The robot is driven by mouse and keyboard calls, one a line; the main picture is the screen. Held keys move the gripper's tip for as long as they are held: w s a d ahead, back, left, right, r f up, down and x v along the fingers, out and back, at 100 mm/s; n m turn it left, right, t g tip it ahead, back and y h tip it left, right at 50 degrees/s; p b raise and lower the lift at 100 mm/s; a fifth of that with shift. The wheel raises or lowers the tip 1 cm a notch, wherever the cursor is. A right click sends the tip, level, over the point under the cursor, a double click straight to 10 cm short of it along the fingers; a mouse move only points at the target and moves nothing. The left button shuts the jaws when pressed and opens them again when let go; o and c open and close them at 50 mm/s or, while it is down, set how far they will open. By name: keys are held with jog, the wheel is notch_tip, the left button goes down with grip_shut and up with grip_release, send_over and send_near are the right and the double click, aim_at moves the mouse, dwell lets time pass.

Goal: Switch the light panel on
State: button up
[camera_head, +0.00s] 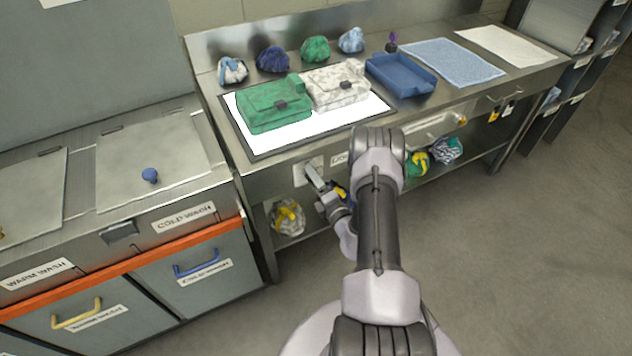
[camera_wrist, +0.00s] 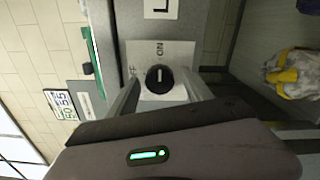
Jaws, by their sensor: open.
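The light panel (camera_head: 350,116) is a flat framed sheet on the metal bench, and its surface shows bright white. A green sling bag (camera_head: 272,106) and a white marbled one (camera_head: 336,86) lie on it. In the wrist view, a round black knob (camera_wrist: 159,79) with a white mark sits on a pale plate (camera_wrist: 178,53) marked ON, with a partly hidden second label at its left. The mark looks lined up toward ON. My gripper (camera_head: 322,188) is at the bench front; it also shows in the wrist view (camera_wrist: 160,93), open, fingers either side of the knob. Contact is unclear.
Several rolled bags line the back of the bench, beside a blue tray (camera_head: 400,76), a blue cloth (camera_head: 452,62) and a white cloth (camera_head: 506,46). Bundled bags (camera_head: 288,217) sit on the shelf below. Wash bins (camera_head: 150,170) stand left. The floor at right is clear.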

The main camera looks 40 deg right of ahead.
jog(key=p+v, duration=0.4)
jog(key=v, duration=1.3)
jog(key=shift+s, duration=0.2)
jog(key=shift+f, duration=0.1)
